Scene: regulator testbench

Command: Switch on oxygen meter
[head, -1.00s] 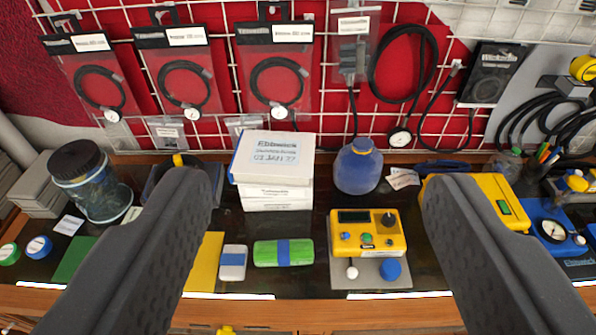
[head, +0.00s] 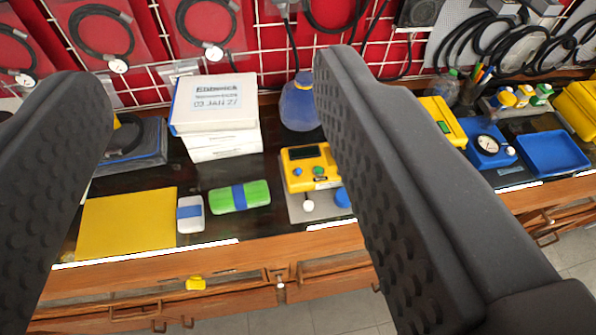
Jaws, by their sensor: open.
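The yellow meter box (head: 305,181) stands on a grey plate (head: 295,211) on the bench, right of centre. It has a dark display (head: 304,152), a blue button (head: 297,172) and a green button (head: 319,171). A white ball-shaped knob (head: 308,205) and part of a blue round knob (head: 342,198) show at its front. I take this box to be the oxygen meter; no readable label confirms it. My gripper (head: 210,75) is open and empty, its two dark fingers spread wide. The right finger hides the meter's right side.
White boxes (head: 215,120) and a blue flask (head: 299,103) stand behind the meter. A green-and-blue block (head: 239,196), a white-and-blue block (head: 190,214) and a yellow mat (head: 126,222) lie to its left. Another yellow box (head: 443,121) and a blue gauge unit (head: 488,145) are right of the finger. Cables hang behind.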

